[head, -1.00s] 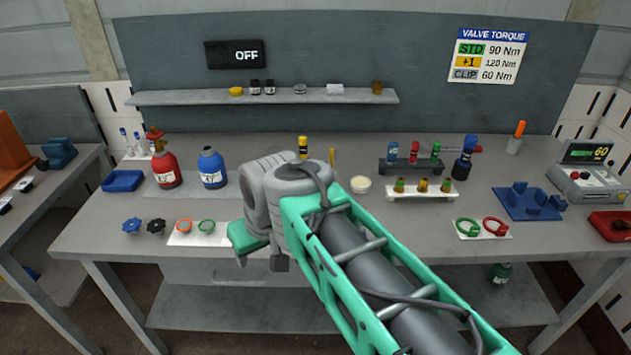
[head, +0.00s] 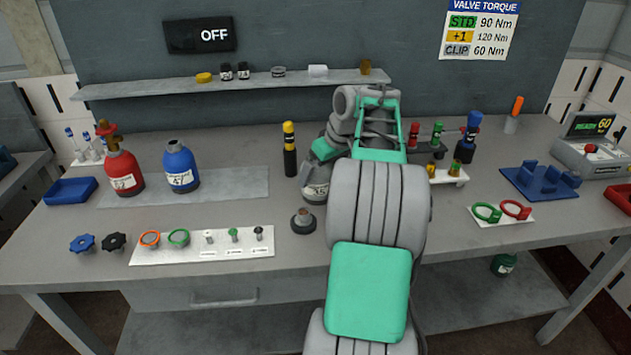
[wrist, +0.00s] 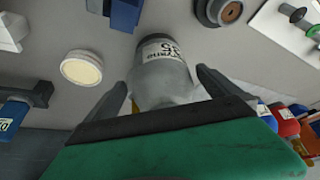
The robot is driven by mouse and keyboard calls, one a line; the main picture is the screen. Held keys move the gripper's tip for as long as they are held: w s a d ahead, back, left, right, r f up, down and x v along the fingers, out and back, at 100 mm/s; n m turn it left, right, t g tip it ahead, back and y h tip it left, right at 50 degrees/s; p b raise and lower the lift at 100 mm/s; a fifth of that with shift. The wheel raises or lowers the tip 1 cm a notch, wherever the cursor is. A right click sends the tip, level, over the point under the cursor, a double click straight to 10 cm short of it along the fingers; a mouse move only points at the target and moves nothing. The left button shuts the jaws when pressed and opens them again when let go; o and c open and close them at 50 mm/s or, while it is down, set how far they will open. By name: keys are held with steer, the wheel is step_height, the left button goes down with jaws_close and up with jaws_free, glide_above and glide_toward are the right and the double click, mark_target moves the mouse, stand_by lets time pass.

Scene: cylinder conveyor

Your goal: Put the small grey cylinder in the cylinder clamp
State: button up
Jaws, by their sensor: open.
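The small grey cylinder (head: 316,189) stands on the bench near the middle in the head view, partly hidden by my arm. It also shows in the wrist view (wrist: 160,72), with a white label and a darker end. My gripper (wrist: 165,88) is open, with one dark finger on each side of the cylinder; I cannot tell whether they touch it. In the head view my arm hides most of the gripper. A blue fixture with upright blocks on a flat plate (head: 515,182), apparently the cylinder clamp, lies empty at the right of the bench.
A black-and-yellow bottle (head: 290,150) and a dark round part (head: 303,221) stand close to the grey cylinder. Red (head: 122,172) and blue (head: 181,167) cylinders stand at left. Green and red rings (head: 487,212) lie before the blue fixture. A shelf (head: 150,88) runs behind.

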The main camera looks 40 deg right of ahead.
steer(key=x, duration=0.2)
steer(key=shift+w+f, duration=0.2)
steer(key=shift+f, duration=0.05)
steer(key=shift+c, duration=0.2)
steer(key=c, duration=2)
steer(key=shift+r, duration=0.2)
